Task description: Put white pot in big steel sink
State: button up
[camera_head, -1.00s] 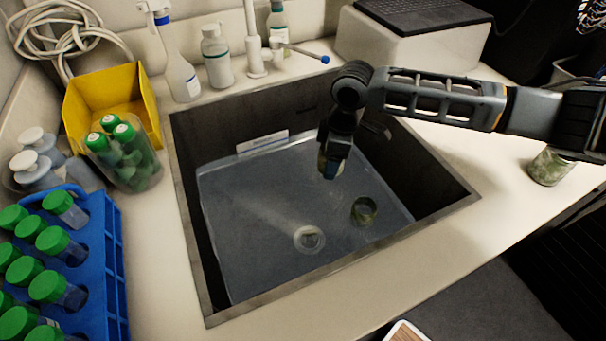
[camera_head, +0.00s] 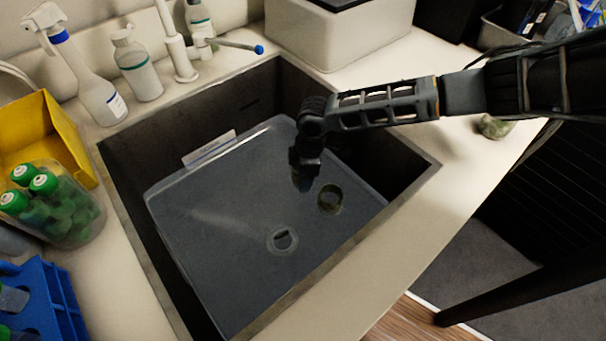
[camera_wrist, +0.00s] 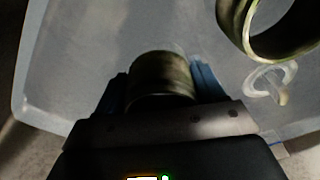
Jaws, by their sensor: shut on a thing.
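The big steel sink (camera_head: 405,192) is a deep, dark-walled basin set in the counter. My gripper (camera_head: 303,180) hangs inside its opening, pointing down. In the wrist view my gripper (camera_wrist: 160,92) is shut on a small round pot (camera_wrist: 162,68), which looks dull olive-grey rather than clean white in this light. The head view mostly hides the held pot behind my gripper. A similar round pot (camera_head: 330,198) stands in the sink just right of and below my gripper. It also shows at the upper right of the wrist view (camera_wrist: 226,22).
A translucent grey sheet or bin (camera_head: 215,215) fills much of the sink, with a label (camera_head: 208,148) and a round drain-like ring (camera_head: 282,241). Bottles (camera_head: 137,65) and a faucet (camera_head: 178,45) line the back. Another greenish pot (camera_head: 492,127) stands on the right counter.

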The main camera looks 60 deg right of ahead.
jog(key=shift+f, duration=0.35)
jog(key=shift+f, duration=0.1)
jog(key=o, duration=1.1)
jog(key=shift+o, duration=0.2)
notch_tip(320, 180, up, 12)
jog(key=s, duration=0.1)
jog(key=shift+d, duration=0.45)
jog(key=shift+s, duration=0.1)
